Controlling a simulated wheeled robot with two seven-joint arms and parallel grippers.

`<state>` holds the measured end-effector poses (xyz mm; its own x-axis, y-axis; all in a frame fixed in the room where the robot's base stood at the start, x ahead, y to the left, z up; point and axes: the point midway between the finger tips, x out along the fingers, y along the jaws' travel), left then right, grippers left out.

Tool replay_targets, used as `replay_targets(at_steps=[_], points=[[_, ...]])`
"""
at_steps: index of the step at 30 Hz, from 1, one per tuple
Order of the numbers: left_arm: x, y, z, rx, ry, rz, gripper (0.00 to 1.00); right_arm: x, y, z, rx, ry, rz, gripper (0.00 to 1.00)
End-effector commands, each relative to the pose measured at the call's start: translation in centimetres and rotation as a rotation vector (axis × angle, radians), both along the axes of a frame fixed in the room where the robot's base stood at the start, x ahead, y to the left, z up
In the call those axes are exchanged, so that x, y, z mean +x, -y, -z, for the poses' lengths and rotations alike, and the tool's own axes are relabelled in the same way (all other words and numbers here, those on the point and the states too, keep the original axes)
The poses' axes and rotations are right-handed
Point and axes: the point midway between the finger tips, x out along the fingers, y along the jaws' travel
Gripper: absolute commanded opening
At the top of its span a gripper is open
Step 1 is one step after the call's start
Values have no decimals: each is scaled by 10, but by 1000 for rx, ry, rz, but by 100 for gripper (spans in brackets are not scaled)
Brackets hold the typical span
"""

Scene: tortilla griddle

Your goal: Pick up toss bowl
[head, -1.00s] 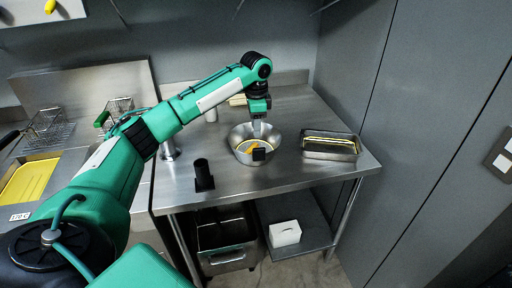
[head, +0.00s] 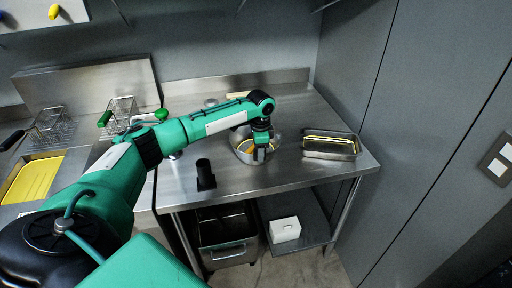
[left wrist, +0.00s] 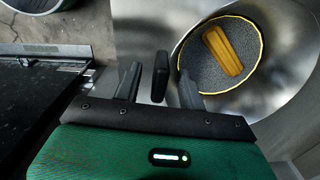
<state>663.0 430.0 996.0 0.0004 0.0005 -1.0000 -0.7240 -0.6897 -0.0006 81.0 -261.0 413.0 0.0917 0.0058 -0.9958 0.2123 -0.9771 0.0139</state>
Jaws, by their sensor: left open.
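The toss bowl (head: 238,154) is a round, shiny metal bowl on the steel table. It also fills the right of the left wrist view (left wrist: 287,98). A dark block-like handle (left wrist: 160,76) at its near side shows between my left fingers. My left gripper (head: 260,157) is open, reaching down over the near right side of the bowl, and hides part of it. In the left wrist view its fingers (left wrist: 158,84) stand either side of the handle, with gaps visible. A yellow piece (left wrist: 222,50) lies inside on a grey, yellow-rimmed round bottom. My right gripper is not in view.
A rectangular metal pan (head: 331,155) stands right of the bowl. A black upright holder (head: 204,175) stands to its left, near the front edge. Fryer baskets (head: 48,127) and a yellow tray (head: 34,180) are farther left. A grey wall bounds the right.

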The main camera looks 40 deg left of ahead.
Motion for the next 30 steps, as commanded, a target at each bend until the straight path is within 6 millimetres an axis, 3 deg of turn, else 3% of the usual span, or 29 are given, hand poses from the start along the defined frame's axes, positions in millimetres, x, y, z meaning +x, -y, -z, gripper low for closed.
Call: replay_targets(at_steps=[2,8,30], points=[[0,0,0,0,0,0,40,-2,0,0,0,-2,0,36],[0,0,0,0,0,0,1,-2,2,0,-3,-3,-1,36],[0,0,0,-1,-2,0,0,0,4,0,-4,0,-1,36]])
